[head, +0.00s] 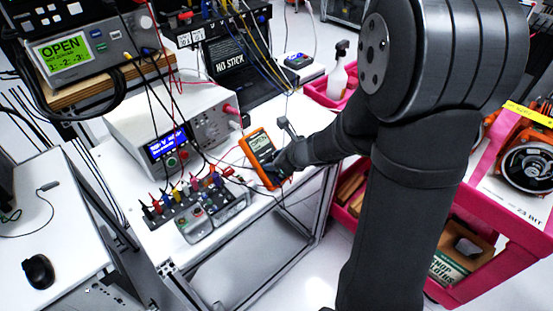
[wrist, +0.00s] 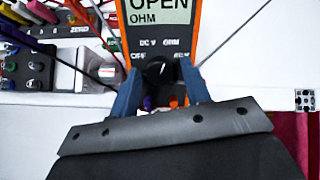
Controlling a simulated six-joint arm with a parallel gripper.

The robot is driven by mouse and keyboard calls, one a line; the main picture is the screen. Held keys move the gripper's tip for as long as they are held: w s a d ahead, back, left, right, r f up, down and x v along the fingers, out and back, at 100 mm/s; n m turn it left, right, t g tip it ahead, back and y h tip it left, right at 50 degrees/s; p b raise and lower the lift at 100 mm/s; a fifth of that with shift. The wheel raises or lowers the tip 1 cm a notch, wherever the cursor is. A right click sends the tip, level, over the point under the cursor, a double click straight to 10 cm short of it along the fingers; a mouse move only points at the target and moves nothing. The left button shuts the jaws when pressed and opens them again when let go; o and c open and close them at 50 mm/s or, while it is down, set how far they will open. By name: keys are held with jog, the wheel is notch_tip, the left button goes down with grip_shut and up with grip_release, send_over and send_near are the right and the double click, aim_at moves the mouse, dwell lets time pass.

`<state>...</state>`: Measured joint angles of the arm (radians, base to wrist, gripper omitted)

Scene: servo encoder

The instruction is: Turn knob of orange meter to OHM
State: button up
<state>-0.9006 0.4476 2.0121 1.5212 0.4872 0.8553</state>
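The orange meter (head: 262,158) lies on the white bench near its right side. In the wrist view the meter (wrist: 199,30) shows "OPEN" and "OHM" on its display (wrist: 152,10). Labels around its dial include "DC V" and "OHM" on the upper side. In the head view my gripper (head: 284,160) covers the meter's lower part.
A white power supply (head: 175,130) stands left of the meter. A panel of coloured plugs and leads (head: 185,200) is at its left front. Thin cables run near the meter. A pink cart (head: 480,255) stands right of the bench.

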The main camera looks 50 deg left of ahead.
jog(key=shift+o, duration=0.2)
jog(key=v, duration=1.7)
jog(key=shift+d, duration=0.25)
jog(key=shift+r, duration=0.1)
jog(key=x, duration=1.7)
jog(key=shift+a, duration=0.15)
